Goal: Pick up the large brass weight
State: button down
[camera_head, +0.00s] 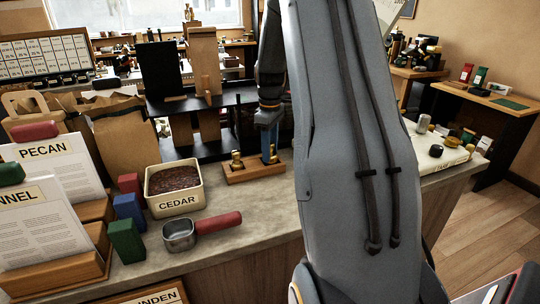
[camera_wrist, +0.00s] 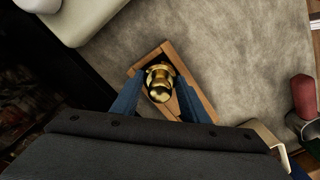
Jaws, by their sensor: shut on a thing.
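A small wooden stand (camera_head: 255,172) sits on the counter to the right of the box labelled CEDAR. One brass weight (camera_head: 237,161) stands upright on its left part, clear of my gripper. My gripper (camera_head: 270,148) points down over the right part of the stand, its blue fingers around another brass weight. In the wrist view, a shiny brass weight (camera_wrist: 160,82) shows between the two blue fingers of my gripper (camera_wrist: 160,100), with the wooden stand (camera_wrist: 172,50) under it. The fingers hide part of the held weight. I cannot tell whether it is clear of the stand.
The CEDAR box (camera_head: 175,200) stands left of the stand. A metal scoop with a red handle (camera_head: 180,236) lies in front. Green (camera_head: 127,242), blue (camera_head: 130,212) and red blocks stand further left. Dark shelving (camera_head: 205,125) rises close behind.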

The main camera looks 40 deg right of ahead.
notch_tip(320, 180, up, 10)
jog(key=shift+r+b, duration=0.1)
jog(key=shift+b, duration=1.1)
